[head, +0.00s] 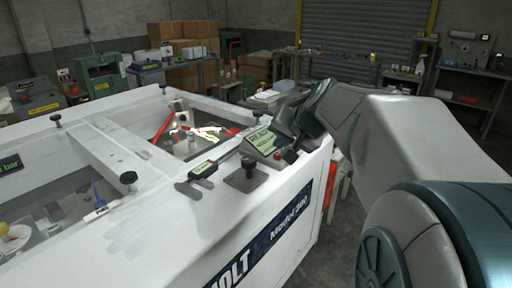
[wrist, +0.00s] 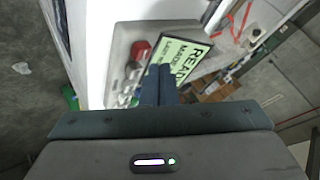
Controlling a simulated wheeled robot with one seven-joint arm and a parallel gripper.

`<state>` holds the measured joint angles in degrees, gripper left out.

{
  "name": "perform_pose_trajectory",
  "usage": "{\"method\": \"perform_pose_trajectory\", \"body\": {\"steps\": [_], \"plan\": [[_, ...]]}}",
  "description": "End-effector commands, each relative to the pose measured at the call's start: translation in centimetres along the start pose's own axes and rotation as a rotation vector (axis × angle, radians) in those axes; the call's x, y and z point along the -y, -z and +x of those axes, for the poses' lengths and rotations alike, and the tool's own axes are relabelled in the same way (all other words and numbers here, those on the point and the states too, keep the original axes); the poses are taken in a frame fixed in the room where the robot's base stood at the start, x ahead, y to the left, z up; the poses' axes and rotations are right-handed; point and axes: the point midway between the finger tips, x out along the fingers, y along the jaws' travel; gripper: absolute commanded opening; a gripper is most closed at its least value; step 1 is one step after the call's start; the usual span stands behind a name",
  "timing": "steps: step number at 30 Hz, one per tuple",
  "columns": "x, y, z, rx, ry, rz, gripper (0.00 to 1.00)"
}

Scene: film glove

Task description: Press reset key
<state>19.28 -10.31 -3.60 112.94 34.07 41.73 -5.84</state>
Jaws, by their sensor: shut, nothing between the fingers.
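A small control panel with a green display (head: 263,141) sits at the right corner of the white machine in the head view. A red button (head: 277,155) is at its lower edge. The wrist view shows the same display (wrist: 178,62) with dark lettering, partly hidden by my fingers, the red button (wrist: 139,49) and a column of pale keys (wrist: 129,86) beside it. My gripper (wrist: 158,72) is shut and empty, its fingertips over the panel near the display's lower edge. I cannot tell whether they touch it. No reset label is readable.
The white machine (head: 262,205) has a black knob (head: 249,167) and a dark lever-like part (head: 196,184) left of the panel. Its open top holds red parts (head: 163,129). Benches and cardboard boxes (head: 190,74) stand behind. Grey floor is open to the right.

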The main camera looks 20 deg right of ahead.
Motion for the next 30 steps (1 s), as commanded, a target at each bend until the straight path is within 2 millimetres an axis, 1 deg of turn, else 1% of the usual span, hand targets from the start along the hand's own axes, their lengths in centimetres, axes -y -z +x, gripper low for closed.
{"method": "perform_pose_trajectory", "body": {"steps": [5, 16, 30], "plan": [[0.6, 0.6, -0.8, -0.001, 0.001, 0.000, 0.00], [2.5, 2.5, -3.4, -0.001, 0.000, 0.000, 0.00], [2.5, 2.5, -3.5, -0.001, 0.000, 0.000, 0.00]]}}
